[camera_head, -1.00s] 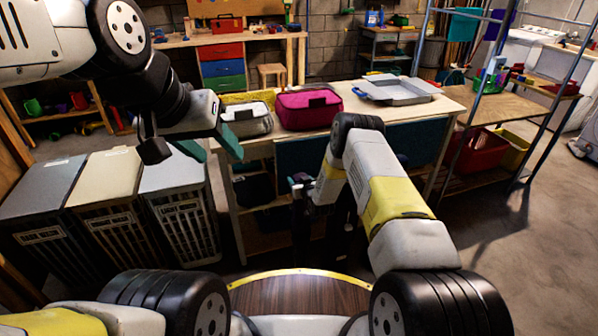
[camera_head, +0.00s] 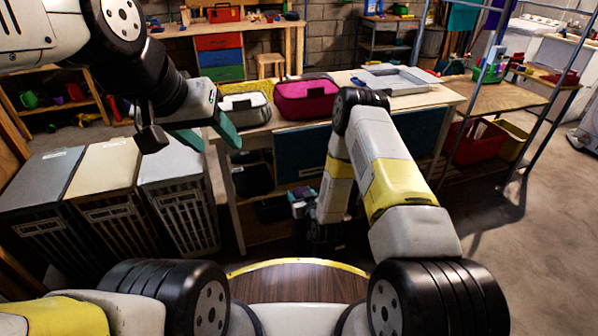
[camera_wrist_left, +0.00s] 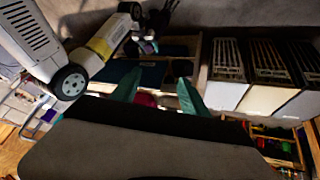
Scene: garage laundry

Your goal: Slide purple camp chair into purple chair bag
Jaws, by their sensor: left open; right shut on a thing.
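My left gripper (camera_head: 210,136) is open and empty, its teal fingertips apart in front of the table's left end. The fingertips also show in the left wrist view (camera_wrist_left: 155,86). My right gripper (camera_head: 308,208) points down low in front of the table, partly hidden by its own arm. A magenta case (camera_head: 306,99) with a dark patch lies on the table, to the right of a pale grey case (camera_head: 244,110).
The wooden table (camera_head: 424,101) also bears a grey tray (camera_head: 393,79) at its right. Three lidded hampers (camera_head: 106,168) stand at the left. A metal-post shelf (camera_head: 488,101) with red and yellow bins below stands at the right. Bare floor lies at the right.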

